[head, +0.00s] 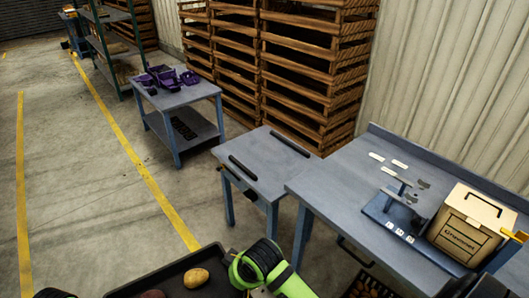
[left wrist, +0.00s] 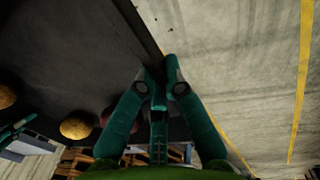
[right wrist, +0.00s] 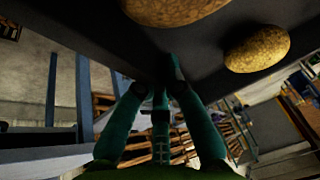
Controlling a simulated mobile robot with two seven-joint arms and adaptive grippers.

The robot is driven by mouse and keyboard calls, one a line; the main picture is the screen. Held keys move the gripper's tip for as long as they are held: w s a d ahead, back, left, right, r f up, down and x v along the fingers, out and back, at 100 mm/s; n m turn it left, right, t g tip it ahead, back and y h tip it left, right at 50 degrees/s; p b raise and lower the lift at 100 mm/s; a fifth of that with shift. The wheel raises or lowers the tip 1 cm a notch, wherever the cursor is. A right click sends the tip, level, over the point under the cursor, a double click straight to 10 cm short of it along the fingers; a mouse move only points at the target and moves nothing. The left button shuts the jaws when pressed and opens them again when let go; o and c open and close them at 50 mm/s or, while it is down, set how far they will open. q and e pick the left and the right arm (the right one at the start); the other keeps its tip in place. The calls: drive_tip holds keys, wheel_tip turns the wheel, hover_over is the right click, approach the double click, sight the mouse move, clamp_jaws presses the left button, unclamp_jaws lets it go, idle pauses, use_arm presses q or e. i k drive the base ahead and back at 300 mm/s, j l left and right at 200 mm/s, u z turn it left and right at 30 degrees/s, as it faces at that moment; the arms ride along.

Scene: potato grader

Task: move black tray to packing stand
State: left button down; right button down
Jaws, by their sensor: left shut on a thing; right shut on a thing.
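The black tray (head: 222,262) shows at the bottom of the head view, cut off by the frame, with a potato (head: 196,278) and a darker one in it. In the left wrist view, my left gripper (left wrist: 160,75) is shut on the edge of the tray (left wrist: 70,45). In the right wrist view, my right gripper (right wrist: 160,75) is shut on the opposite edge of the tray (right wrist: 205,70), beside two large potatoes. A small blue-grey stand with two black rails (head: 262,168) is ahead of the tray; no label shows whether it is the packing stand.
A long blue-grey bench (head: 345,190) with a beige box (head: 468,222) stands at right. A two-level table (head: 180,97) with purple items is farther back. Wooden crates (head: 315,60) are stacked along the wall. Open floor with yellow lines (head: 130,150) lies left.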

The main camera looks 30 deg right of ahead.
sight(269, 156)
drive_tip(key=i+l+u, duration=0.15)
drive_tip(key=i, duration=1.65)
drive_tip(key=i+z, duration=0.4)
drive_tip(key=i+j+z, duration=0.15)
drive_tip(key=i+z, duration=0.25)
drive_tip(key=i+l+z, duration=0.1)
drive_tip(key=z, duration=0.25)
drive_tip(key=i+z, duration=0.35)
drive_tip(key=z, duration=0.4)
drive_tip(key=i+z, duration=0.2)
drive_tip(key=z, duration=0.3)
drive_tip(key=i+j+z, duration=0.1)
drive_tip(key=z, duration=0.4)
drive_tip(key=i+j, duration=0.05)
drive_tip(key=i, duration=0.05)
